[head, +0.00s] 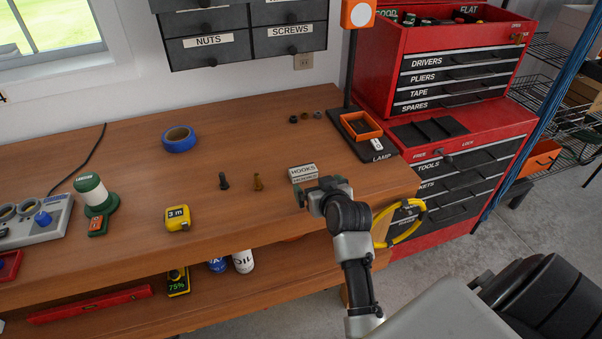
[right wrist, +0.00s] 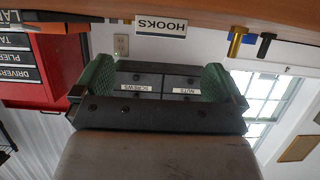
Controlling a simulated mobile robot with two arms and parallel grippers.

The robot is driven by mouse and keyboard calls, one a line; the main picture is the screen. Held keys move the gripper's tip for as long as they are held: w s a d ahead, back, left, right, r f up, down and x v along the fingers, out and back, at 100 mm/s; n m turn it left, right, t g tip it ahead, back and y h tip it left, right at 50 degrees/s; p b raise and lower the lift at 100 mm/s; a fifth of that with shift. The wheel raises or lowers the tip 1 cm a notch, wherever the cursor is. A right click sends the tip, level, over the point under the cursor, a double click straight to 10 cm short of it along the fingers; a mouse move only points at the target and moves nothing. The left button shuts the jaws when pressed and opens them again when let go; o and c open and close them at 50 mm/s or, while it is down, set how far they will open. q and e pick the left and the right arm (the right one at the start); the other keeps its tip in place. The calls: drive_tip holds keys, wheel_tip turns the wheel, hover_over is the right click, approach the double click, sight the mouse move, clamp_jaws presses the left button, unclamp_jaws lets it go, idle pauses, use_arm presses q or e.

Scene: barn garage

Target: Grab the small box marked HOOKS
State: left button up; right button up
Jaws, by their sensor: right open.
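The small box marked HOOKS (head: 303,172) is a little grey-and-white box lying on the wooden workbench, with its label readable. My right gripper (head: 324,187) is just in front of it, at the bench's front edge. In the right wrist view, which is upside down, the HOOKS box (right wrist: 160,28) lies beyond the fingertips. The green-padded fingers of the right gripper (right wrist: 157,78) stand wide apart with nothing between them. The box is apart from the pads. My left gripper is not in view.
On the workbench (head: 240,135), a dark bolt (head: 223,181) and a brass bolt (head: 258,182) stand left of the box. A lamp base (head: 376,146) is behind right. A yellow tape measure (head: 177,218) and blue tape roll (head: 179,139) lie further left.

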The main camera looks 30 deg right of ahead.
sight(305, 173)
drive_tip(key=x, duration=0.4)
drive_tip(key=shift+w+d+f, duration=0.1)
drive_tip(key=shift+w+f, duration=0.05)
drive_tip(key=shift+w, duration=0.05)
drive_tip(key=shift+w+d+p, duration=0.1)
drive_tip(key=shift+w+p, duration=0.35)
drive_tip(key=shift+w, duration=0.15)
drive_tip(key=x, duration=0.4)
drive_tip(key=shift+p, duration=0.3)
drive_tip(key=c, duration=0.8)
